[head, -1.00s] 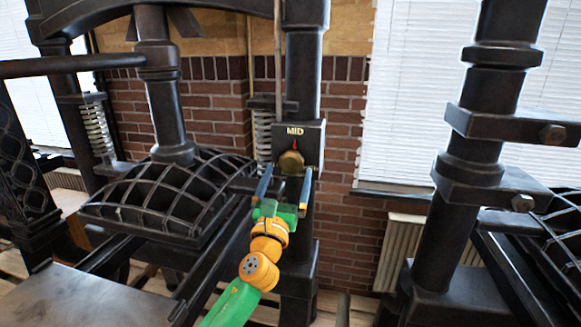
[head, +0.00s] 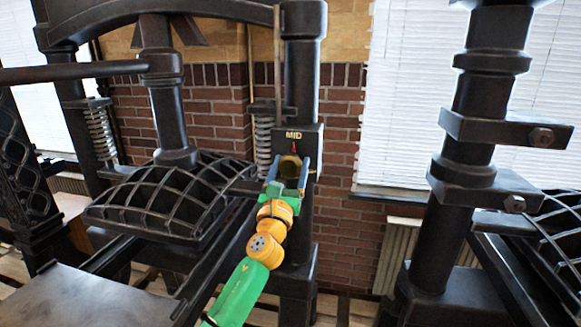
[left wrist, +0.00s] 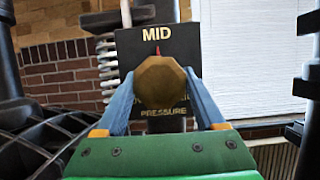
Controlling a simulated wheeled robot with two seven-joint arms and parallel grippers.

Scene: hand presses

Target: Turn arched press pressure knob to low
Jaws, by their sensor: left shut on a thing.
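The pressure knob (left wrist: 160,82) is a brass faceted knob on a black plate (left wrist: 128,48) lettered MID above and PRESSURE below. A red pointer (left wrist: 158,50) above the knob points up at MID. In the head view the knob (head: 289,163) sits on the press's right column, partly hidden by my gripper. My left gripper (head: 288,172) reaches it from below, its blue fingers on either side. In the left wrist view the left gripper (left wrist: 162,92) is shut on the knob. My right gripper is not in view.
The arched press has a ribbed black dome (head: 170,200) left of my arm and a coil spring (head: 263,142) beside the knob plate. A second press column (head: 480,120) stands at the right. A grey flat plate (head: 95,295) lies at the lower left.

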